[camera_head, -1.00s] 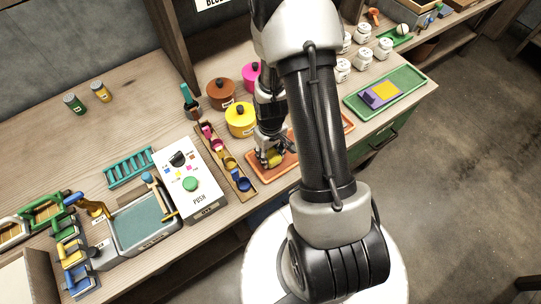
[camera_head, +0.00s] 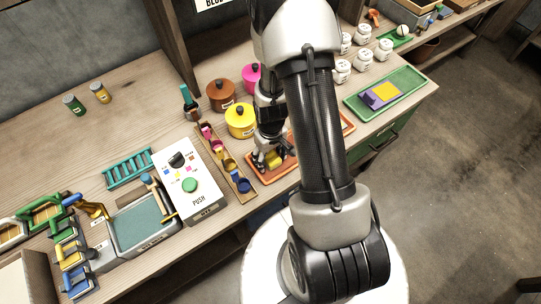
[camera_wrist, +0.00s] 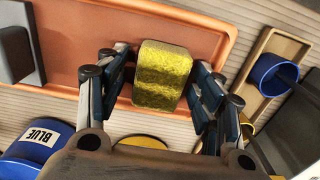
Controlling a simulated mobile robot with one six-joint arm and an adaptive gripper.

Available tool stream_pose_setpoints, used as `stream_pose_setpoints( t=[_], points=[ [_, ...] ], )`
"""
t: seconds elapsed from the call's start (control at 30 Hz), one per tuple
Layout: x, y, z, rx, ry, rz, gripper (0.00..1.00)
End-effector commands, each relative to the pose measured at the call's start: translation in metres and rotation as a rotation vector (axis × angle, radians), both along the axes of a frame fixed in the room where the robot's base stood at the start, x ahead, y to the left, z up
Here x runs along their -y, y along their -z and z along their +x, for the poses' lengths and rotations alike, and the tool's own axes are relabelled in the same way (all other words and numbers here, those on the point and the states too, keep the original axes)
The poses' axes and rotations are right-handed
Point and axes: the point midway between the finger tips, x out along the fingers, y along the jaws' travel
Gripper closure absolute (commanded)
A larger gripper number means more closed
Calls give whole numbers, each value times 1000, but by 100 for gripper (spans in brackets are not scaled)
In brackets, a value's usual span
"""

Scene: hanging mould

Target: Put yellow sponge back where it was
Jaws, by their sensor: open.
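The yellow sponge (camera_wrist: 162,75) sits between the two fingers of my gripper (camera_wrist: 160,85) in the wrist view, over the orange tray (camera_wrist: 190,38). The fingers are open, with a small gap on each side of the sponge. The sponge appears to rest on the tray near its edge, though its underside is hidden. In the head view, my gripper (camera_head: 268,160) is low over the orange tray (camera_head: 262,178), and the sponge (camera_head: 277,158) shows partly behind the fingers. My arm hides the tray's right part.
A wooden rack (camera_head: 227,166) of coloured cups stands left of the tray. A yellow pot (camera_head: 241,121) stands behind it. A grey block (camera_wrist: 18,45) lies on the tray's far end in the wrist view. A green tray (camera_head: 412,94) is at the right.

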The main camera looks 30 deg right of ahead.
Motion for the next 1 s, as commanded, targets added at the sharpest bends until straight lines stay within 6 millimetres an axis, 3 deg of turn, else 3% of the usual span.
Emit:
stream_pose_setpoints(
  t=[0.23,0.6,0.87,1.0],
  points=[
    [0,-17,1,2,0,-1,39],
    [0,-96,0,3,0,-1,39],
    [0,-123,0,2,0,-1,39],
    [-6,-151,4,30,-1,-9,39]
  ],
)
